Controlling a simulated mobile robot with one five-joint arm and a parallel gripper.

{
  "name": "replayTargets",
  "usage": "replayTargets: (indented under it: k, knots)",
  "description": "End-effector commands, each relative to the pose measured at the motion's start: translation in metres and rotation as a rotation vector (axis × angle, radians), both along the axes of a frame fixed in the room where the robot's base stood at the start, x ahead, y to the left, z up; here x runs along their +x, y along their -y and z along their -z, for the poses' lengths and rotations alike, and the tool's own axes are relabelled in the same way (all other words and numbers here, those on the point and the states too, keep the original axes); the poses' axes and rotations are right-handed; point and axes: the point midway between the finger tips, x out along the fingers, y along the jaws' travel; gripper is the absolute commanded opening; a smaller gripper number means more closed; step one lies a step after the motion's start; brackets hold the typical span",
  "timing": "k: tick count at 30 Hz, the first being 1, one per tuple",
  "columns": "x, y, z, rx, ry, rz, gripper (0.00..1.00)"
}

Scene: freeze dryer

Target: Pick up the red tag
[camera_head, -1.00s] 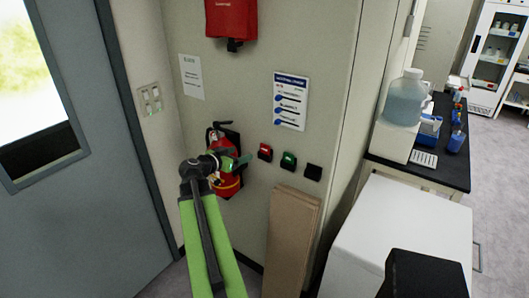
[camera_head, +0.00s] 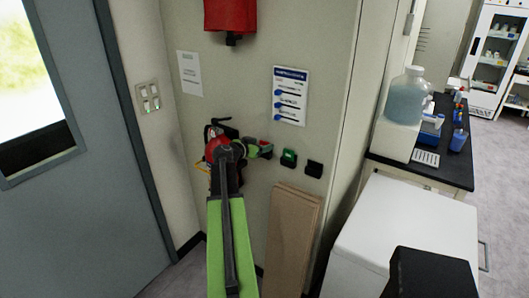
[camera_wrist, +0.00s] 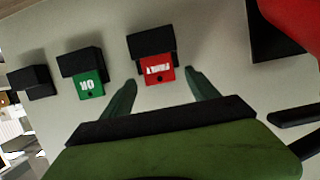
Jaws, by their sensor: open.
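The red tag (camera_wrist: 159,70) hangs from a black wall holder, with upside-down white lettering and a small hole at its lower edge in the wrist view. My gripper (camera_wrist: 161,78) is open, with one green finger on each side of the tag's lower end. The fingertips look apart from the tag, and the gap in depth is hard to judge. In the head view my gripper (camera_head: 262,149) is at the red tag's place on the wall and hides most of the tag.
A green tag (camera_head: 289,158) hangs just right, and an empty black holder (camera_head: 314,169) is beyond it. A fire extinguisher (camera_head: 212,132) is mounted close behind my arm. A cardboard-coloured panel (camera_head: 291,240) leans below. A white cabinet (camera_head: 405,225) stands at right.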

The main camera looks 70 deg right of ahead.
Motion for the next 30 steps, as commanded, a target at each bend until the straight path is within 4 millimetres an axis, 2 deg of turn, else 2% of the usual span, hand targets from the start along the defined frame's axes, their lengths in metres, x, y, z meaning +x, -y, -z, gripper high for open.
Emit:
replayTargets:
  k: [2,7,22,30]
  knots:
    - [-0.0015,0.0072,0.0030,0.000,0.001,0.000,0.69]
    - [-0.0018,0.0059,0.0017,0.000,0.000,0.000,0.69]
    - [-0.0017,0.0056,0.0016,0.000,0.000,0.000,0.05]
    - [-0.0016,0.0056,-0.0015,0.000,0.000,0.000,0.05]
